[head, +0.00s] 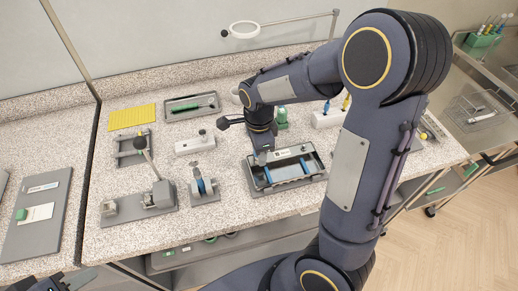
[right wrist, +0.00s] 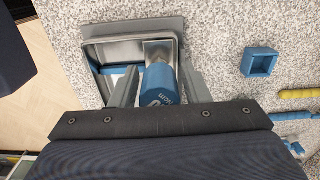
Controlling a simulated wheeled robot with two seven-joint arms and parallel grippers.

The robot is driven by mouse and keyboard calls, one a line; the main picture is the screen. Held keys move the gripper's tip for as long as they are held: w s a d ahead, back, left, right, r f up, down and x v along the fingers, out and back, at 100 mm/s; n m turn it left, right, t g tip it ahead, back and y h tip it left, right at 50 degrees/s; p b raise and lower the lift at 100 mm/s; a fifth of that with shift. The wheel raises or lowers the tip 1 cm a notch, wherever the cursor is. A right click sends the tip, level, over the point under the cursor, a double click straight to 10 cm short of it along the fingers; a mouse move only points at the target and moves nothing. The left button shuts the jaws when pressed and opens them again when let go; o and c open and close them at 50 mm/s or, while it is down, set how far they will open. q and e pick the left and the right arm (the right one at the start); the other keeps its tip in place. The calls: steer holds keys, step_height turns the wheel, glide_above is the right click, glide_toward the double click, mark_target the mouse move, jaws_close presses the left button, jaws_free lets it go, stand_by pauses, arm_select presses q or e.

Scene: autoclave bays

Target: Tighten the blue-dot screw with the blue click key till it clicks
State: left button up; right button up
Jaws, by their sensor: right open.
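In the right wrist view, a blue cylindrical handle with "Nm" lettering (right wrist: 158,84), which looks like the blue click key, lies between the two fingers of my right gripper (right wrist: 160,85). The fingers are apart, with gaps at the handle's sides. A metal block sits at its far end, inside a grey-rimmed tray (right wrist: 95,32). In the head view, my right gripper (head: 263,158) is at the left side of the grey tray (head: 312,151) with blue strips. A dark part of my left gripper (head: 52,285) shows at the bottom-left edge; its fingers are unclear. I cannot make out the blue-dot screw.
A white block (head: 326,120) with blue and yellow handles stands behind my right arm. Left of the tray are a clamp with a blue part (head: 203,188), a lever fixture (head: 157,195) and a white block (head: 195,143). A magnifier lamp (head: 243,29) hangs at the back.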

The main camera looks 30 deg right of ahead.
steer(key=n, duration=0.7)
steer(key=shift+n, duration=0.4)
steer(key=shift+c, duration=0.2)
jaws_close()
steer(key=m, duration=0.3)
steer(key=shift+m, duration=0.3)
